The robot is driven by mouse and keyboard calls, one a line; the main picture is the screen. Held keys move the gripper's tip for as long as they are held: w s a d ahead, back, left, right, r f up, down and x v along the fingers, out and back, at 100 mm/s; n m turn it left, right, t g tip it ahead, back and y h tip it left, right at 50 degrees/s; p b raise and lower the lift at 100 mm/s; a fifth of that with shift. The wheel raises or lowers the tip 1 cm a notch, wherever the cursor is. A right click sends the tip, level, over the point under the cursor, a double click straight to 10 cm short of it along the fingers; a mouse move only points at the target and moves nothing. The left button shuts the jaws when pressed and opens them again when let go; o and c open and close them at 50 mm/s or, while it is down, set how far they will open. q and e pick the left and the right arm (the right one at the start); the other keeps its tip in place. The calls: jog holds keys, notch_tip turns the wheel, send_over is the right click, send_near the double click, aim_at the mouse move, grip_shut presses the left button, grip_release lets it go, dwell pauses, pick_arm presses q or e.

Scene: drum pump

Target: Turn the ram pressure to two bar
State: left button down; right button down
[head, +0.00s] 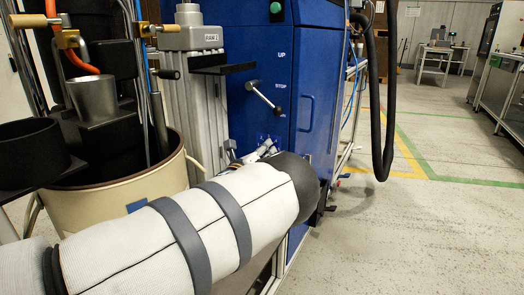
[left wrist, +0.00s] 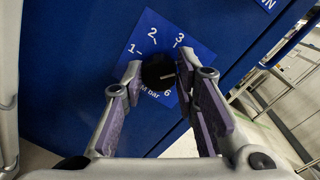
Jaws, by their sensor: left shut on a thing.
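In the left wrist view a black round knob (left wrist: 157,73) sits on a blue scale plate (left wrist: 150,30) with the numbers 1, 2, 3 and 6 and the word "bar" readable. My left gripper (left wrist: 158,76) has its two fingers on either side of the knob and is shut on it. The fingers hide part of the scale. I cannot tell for sure which number the knob points to. In the head view my left arm hides the knob, and only a bit of the gripper (head: 262,152) shows at the blue cabinet. My right gripper is not in view.
The blue cabinet (head: 235,95) carries a lever (head: 263,98) marked "UP" and "STOP" above my gripper. A beige drum (head: 105,200) stands at the left under the pump. A black hose (head: 385,110) hangs at the right. The grey floor (head: 430,230) at the right is free.

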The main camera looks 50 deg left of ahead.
pick_arm(q)
jog(key=n+h+p, duration=0.1)
jog(key=n+p, duration=0.3)
jog(key=n, duration=0.3)
jog(key=n+p, duration=0.4)
jog(key=n, duration=0.4)
jog(key=shift+a+h, duration=0.1)
jog(key=shift+h, duration=0.3)
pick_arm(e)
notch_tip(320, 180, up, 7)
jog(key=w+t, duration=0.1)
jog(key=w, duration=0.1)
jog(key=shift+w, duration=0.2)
pick_arm(q)
jog(key=shift+n, duration=0.4)
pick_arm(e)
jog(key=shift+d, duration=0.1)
pick_arm(q)
jog(key=c, duration=1.2)
grip_release()
jog(key=shift+c, duration=0.2)
notch_tip(320, 180, up, 10)
jog(key=shift+r, duration=0.1)
